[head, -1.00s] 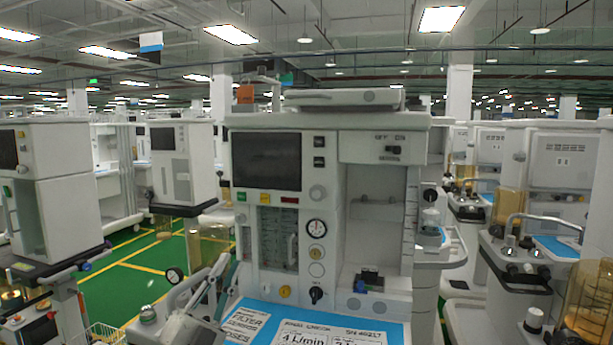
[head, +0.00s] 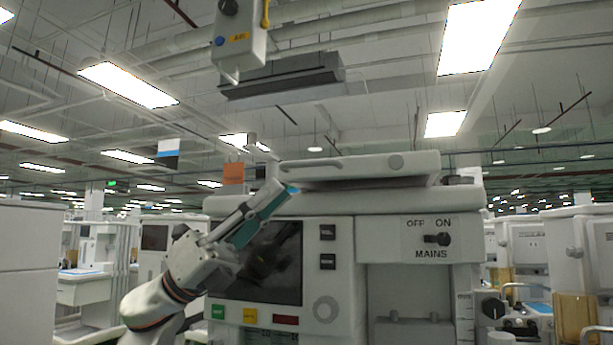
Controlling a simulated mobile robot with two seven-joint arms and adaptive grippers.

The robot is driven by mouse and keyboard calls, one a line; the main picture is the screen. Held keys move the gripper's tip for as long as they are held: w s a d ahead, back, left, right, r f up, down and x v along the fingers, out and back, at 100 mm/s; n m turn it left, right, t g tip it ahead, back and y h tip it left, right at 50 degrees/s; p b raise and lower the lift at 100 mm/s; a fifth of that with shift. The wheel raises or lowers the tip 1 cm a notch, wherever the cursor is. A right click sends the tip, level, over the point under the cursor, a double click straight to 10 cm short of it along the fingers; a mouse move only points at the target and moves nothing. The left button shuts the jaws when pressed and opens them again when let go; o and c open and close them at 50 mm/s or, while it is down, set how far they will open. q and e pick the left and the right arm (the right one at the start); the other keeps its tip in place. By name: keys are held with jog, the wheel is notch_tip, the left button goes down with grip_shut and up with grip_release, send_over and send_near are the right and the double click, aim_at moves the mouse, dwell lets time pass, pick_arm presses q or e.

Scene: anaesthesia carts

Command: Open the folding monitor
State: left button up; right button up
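The folding monitor (head: 362,167) is a flat white panel lying folded, nearly level, on top of the white anaesthesia cart (head: 335,250). A dark gap shows under its front edge, and a round grey disc is near its right end. My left gripper (head: 281,190) is raised in front of the cart, its fingertips close to the monitor's left front corner. I cannot tell whether they touch it. Its grey and teal fingers lie close together at a slant, so their opening is unclear. My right gripper is not in view.
A dark built-in screen (head: 262,262) is on the cart front behind my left arm, with a MAINS switch (head: 437,239) to its right. A grey ceiling unit (head: 240,38) hangs above. Other carts (head: 571,265) stand at right. Air above the monitor is clear.

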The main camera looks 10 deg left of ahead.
aim_at(304, 165)
pick_arm(q)
jog(key=shift+g, duration=0.3)
jog(key=x, duration=0.7)
jog(key=shift+s+d+r, duration=0.15)
jog(key=shift+d+r, duration=0.05)
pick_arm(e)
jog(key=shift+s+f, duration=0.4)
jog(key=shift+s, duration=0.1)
